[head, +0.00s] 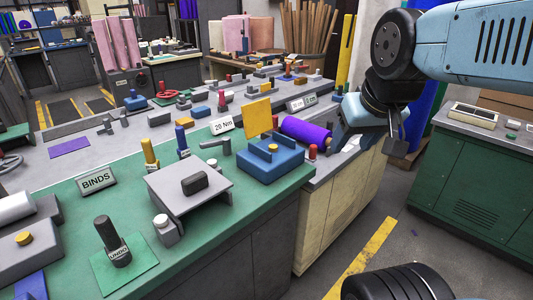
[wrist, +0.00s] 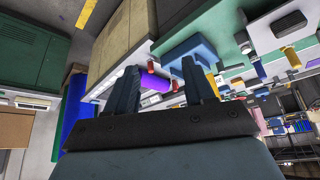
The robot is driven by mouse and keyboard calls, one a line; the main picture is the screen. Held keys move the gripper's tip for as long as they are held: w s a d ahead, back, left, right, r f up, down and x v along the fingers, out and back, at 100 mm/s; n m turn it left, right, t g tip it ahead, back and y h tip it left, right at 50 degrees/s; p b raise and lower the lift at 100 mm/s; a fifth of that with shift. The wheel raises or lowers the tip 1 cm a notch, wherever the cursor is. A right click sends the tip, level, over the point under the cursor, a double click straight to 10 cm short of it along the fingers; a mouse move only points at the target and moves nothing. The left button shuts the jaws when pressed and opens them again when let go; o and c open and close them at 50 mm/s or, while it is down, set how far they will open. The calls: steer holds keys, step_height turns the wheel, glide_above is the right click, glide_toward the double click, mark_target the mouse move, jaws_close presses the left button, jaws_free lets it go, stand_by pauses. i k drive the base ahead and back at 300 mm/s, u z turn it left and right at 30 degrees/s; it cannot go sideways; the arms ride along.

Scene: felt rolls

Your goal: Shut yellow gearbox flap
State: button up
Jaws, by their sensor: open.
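The yellow flap (head: 258,117) stands raised, close to upright, at the back of the blue gearbox (head: 270,165). The gearbox sits at the right edge of the green bench top, with a small yellow knob on its top. My gripper (head: 365,142) is in the air to the right of the gearbox, apart from it, with its fingers spread and nothing between them. The wrist view shows both fingers of my gripper (wrist: 160,72) and the blue gearbox (wrist: 192,45) beyond them. The flap is hard to make out there, partly hidden by a finger.
A purple roll (head: 306,130) lies just right of the gearbox, between it and my gripper. A grey plate with a dark handle (head: 193,185) is to the left. A green cabinet (head: 470,170) stands at the right, across a floor gap.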

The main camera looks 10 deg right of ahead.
mark_target(258, 118)
steer(key=k, duration=1.2)
steer(key=u, duration=0.7)
steer(key=i, duration=1.5)
steer(key=z, duration=0.65)
